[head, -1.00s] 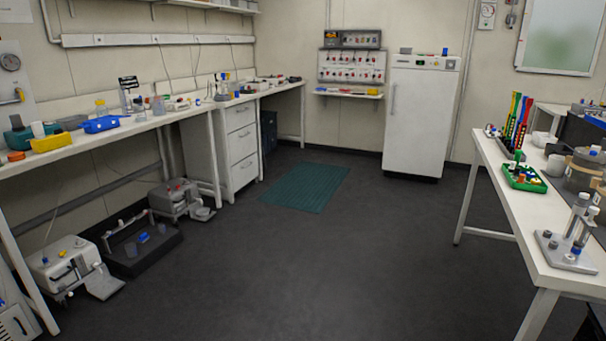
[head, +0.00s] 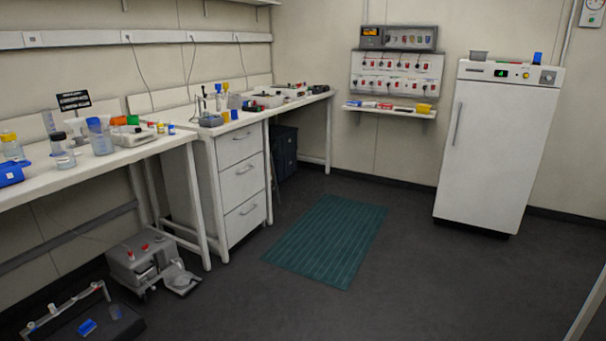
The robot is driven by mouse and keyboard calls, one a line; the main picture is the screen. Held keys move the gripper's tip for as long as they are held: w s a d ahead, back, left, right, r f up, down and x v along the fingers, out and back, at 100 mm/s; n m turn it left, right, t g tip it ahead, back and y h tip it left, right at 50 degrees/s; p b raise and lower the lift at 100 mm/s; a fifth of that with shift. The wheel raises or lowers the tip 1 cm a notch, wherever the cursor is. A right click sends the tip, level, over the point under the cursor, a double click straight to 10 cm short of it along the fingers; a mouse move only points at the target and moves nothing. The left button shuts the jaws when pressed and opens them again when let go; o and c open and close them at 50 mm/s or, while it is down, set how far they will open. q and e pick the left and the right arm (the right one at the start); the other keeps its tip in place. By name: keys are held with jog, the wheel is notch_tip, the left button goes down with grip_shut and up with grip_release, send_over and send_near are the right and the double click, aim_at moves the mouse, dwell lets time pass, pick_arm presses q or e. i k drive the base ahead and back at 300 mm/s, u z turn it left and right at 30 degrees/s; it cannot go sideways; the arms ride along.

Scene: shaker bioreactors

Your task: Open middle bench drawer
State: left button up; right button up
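The white drawer unit (head: 216,191) stands under the left wall bench in the head view. It has three stacked drawers, each with a grey bar handle. The middle drawer (head: 242,187) looks shut, and its handle (head: 246,170) is in plain sight. The top drawer (head: 239,148) and the bottom drawer (head: 245,217) also look shut. The front faces right, toward the open floor, seen at an angle. Neither of my grippers shows in the view.
A green mat (head: 328,240) lies on the floor right of the drawers. A grey machine (head: 147,262) sits on the floor left of them, near a dark tray (head: 90,326). A white fridge (head: 496,150) stands at the back right. The dark floor in front is clear.

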aim_at(241, 181)
jog(key=u, duration=0.4)
jog(key=i, duration=3.2)
jog(key=u, duration=0.5)
jog(key=i, duration=0.95)
jog(key=u, duration=0.05)
